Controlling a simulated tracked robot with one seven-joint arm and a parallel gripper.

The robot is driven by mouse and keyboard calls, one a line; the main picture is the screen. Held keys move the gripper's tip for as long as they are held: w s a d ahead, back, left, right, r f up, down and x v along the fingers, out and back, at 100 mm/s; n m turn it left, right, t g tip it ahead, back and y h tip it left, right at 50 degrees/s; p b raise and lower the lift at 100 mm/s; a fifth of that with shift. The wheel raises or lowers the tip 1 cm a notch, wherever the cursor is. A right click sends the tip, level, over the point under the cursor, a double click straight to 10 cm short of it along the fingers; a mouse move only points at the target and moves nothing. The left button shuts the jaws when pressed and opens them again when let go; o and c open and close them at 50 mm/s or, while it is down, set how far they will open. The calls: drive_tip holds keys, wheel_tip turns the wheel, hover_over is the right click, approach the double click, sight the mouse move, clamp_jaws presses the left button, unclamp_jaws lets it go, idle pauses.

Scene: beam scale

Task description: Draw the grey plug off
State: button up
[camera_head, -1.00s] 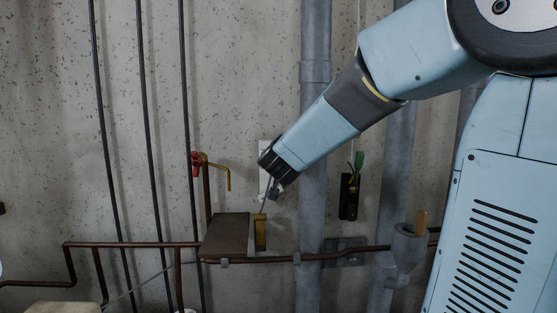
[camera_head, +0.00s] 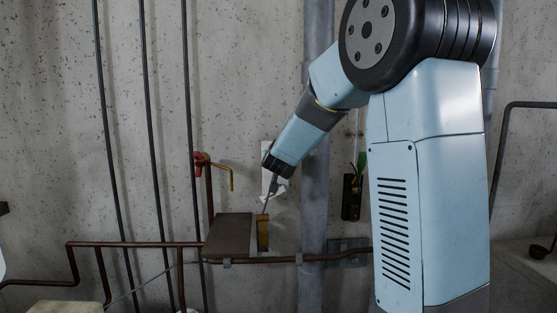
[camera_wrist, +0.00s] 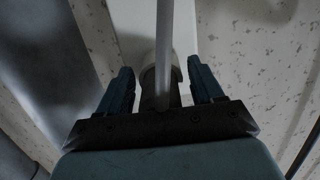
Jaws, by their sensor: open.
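My gripper (camera_head: 271,188) points down and left in front of a white plate (camera_head: 267,150) on the wall. In the wrist view its two dark fingers (camera_wrist: 162,82) stand apart. Between them a pale grey rod (camera_wrist: 164,40) runs up the picture, with a rounded grey piece (camera_wrist: 148,88) behind it. This piece may be the grey plug; I cannot tell for sure, nor whether either finger touches it. In the head view my gripper hides most of that spot, and a thin grey part shows below the fingers.
A dark shelf (camera_head: 229,236) and a brass block (camera_head: 262,234) sit just below my gripper. A red-handled tap (camera_head: 202,159) is at left. A thick grey pipe (camera_head: 314,220) and a black box (camera_head: 352,197) are at right. Thin pipes run along the wall.

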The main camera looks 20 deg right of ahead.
drive_tip(key=shift+w, duration=0.1)
drive_tip(key=shift+c, duration=0.3)
drive_tip(key=c, duration=1.1)
